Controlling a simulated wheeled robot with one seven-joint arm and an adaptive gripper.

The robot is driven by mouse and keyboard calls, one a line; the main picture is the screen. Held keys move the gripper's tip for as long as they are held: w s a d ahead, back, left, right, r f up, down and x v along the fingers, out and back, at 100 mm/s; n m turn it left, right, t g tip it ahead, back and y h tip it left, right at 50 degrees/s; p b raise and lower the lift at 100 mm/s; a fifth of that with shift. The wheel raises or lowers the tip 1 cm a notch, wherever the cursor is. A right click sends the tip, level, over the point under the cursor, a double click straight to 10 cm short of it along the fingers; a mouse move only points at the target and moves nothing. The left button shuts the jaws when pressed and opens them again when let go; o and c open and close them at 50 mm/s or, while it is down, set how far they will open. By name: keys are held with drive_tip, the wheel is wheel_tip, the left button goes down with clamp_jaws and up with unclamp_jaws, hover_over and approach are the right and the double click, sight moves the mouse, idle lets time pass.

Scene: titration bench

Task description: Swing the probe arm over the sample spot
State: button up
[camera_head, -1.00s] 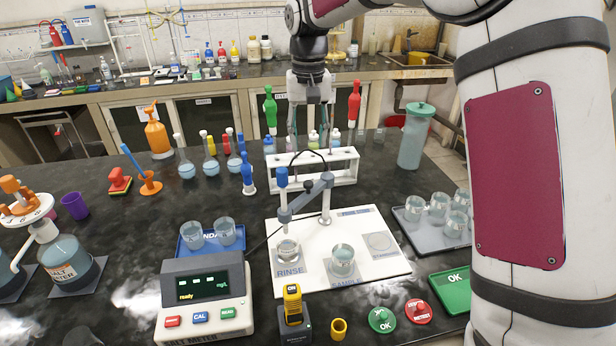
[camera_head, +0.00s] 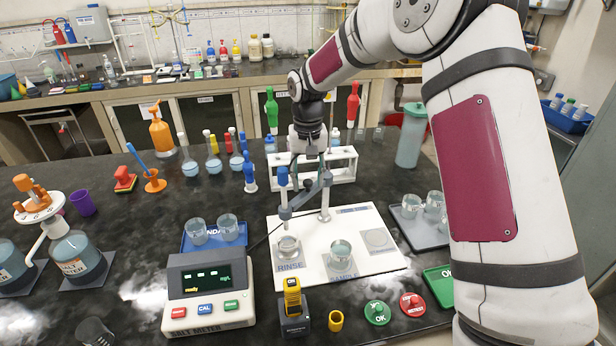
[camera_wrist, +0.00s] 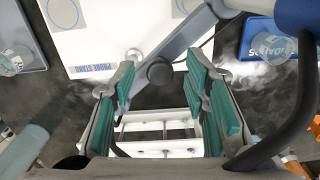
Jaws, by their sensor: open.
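The probe arm (camera_head: 302,197) is a grey link on an upright post of the white probe stand (camera_head: 353,215). Its outer end carries the blue-topped probe (camera_head: 283,178), which hangs over the beaker at the RINSE spot (camera_head: 291,267). Another beaker (camera_head: 341,252) stands at the SAMPLE spot (camera_head: 343,275). My gripper (camera_head: 310,158) is above and behind the arm's post, pointing down. In the wrist view my gripper (camera_wrist: 161,82) is open and empty, its teal pads apart on either side of the arm's round pivot knob (camera_wrist: 160,71). Contact cannot be told.
A white rack (camera_head: 338,170) stands just behind the stand. The salt meter (camera_head: 207,290) and a blue tray (camera_head: 190,243) with two beakers are left. A grey tray (camera_head: 412,232) with beakers is right. A yellow device (camera_head: 292,300) and buttons (camera_head: 377,312) lie in front.

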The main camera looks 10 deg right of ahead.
clamp_jaws()
drive_tip(key=s+d+n, duration=0.3)
drive_tip(key=d+n, duration=0.3)
drive_tip(key=n, duration=0.4)
idle(0.6)
drive_tip(key=shift+d, duration=0.15)
unclamp_jaws()
